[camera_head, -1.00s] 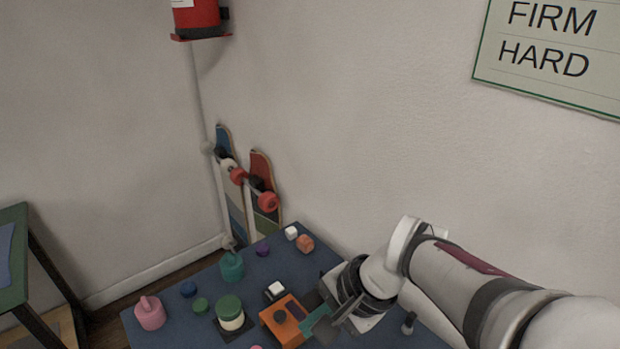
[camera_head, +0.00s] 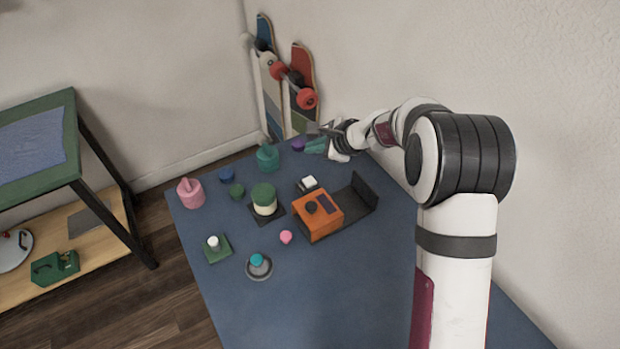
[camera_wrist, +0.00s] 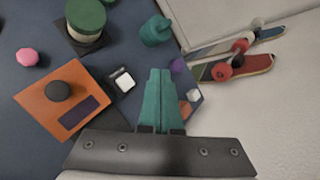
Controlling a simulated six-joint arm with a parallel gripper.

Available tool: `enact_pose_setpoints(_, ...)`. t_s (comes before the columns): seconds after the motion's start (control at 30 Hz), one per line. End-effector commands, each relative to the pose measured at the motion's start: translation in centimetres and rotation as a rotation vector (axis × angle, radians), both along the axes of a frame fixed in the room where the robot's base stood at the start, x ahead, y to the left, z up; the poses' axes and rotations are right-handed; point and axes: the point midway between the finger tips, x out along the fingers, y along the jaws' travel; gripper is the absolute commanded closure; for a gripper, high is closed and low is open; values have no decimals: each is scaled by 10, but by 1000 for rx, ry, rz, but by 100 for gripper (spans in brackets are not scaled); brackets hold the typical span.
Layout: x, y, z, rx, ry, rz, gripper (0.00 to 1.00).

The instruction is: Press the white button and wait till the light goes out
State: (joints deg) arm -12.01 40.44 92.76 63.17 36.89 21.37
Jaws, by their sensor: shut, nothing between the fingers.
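A white square button on a dark base (camera_head: 308,182) sits on the blue table, behind the orange box. It also shows in the wrist view (camera_wrist: 124,82), left of my fingers. A second white-topped piece (camera_head: 213,242) stands on a green base near the table's left edge; I cannot tell which one the task means. My gripper (camera_head: 312,146) is over the table's far end, beside the purple piece (camera_head: 298,144), apart from both white pieces. Its green fingers (camera_wrist: 159,72) are shut and empty. I cannot make out a lit light.
The orange box (camera_head: 322,216) with a dark knob stands mid-table, a dark bracket on its right. A green-topped cylinder (camera_head: 264,196), teal weight (camera_head: 268,158) and pink weight (camera_head: 190,193) are to the left. Skateboards (camera_head: 302,90) lean on the wall behind.

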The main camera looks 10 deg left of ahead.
Motion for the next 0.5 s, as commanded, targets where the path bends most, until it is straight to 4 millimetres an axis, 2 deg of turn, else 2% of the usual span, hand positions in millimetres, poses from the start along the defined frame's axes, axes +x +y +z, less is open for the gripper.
enact_pose_setpoints(0.17,-1,0,-9,0,4,0,100)
enact_pose_setpoints(0.5,-1,0,-58,-2,4,1,100)
